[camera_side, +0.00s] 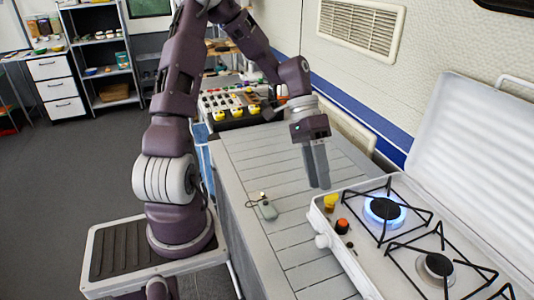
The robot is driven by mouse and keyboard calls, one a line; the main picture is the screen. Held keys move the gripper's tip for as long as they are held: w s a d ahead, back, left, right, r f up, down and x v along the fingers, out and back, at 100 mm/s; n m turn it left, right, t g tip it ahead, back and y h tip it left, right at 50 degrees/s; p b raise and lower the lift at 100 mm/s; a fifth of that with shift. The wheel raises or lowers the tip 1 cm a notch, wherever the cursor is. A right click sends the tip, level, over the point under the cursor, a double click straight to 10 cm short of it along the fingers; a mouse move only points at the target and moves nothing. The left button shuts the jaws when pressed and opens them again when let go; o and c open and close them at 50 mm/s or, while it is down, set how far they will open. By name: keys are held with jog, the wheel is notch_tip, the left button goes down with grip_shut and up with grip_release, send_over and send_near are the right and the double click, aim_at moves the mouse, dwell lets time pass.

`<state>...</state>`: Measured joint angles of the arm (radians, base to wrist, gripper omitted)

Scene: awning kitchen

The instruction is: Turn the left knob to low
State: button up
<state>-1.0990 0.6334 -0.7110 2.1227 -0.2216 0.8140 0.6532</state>
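The white two-burner stove (372,270) stands at the right with its lid open. A yellow knob (330,202) and an orange-red knob (342,226) are along its left edge; their pointer settings are too small to read. The burner nearer the yellow knob (385,209) shows a blue flame. The other burner (437,268) shows no flame. My gripper (318,186) points down above the slatted counter, just behind and left of the yellow knob, apart from it. Its two fingers look close together, but the angle hides any gap. Nothing is visibly held.
A panel with yellow and red buttons (228,107) is behind. The white stove lid (480,140) rises at the right against the wall. The counter between is mostly clear.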

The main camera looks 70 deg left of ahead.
send_near(323, 238)
notch_tip(323, 238, down, 2)
jog(key=x, duration=0.7)
jog(key=shift+s+d+f, duration=0.1)
jog(key=shift+d, duration=0.05)
jog(key=shift+d+y, duration=0.2)
jog(key=shift+y, duration=0.2)
jog(key=y, duration=0.3)
jog(key=shift+d, duration=0.2)
jog(key=y, duration=0.4)
jog(key=shift+d, duration=0.4)
notch_tip(323, 238, up, 7)
jog(key=shift+d+r, duration=0.15)
jog(key=shift+d, duration=0.05)
jog(key=s+r+t, duration=0.2)
jog(key=s+r, duration=0.5)
jog(key=r, duration=0.3)
jog(key=s+r+t, duration=0.3)
jog(key=s+r, duration=0.4)
jog(key=r, duration=0.3)
jog(key=shift+s+d+r+t+h, duration=0.2)
jog(key=shift+r+t+h, duration=0.1)
jog(key=shift+r+h, duration=0.1)
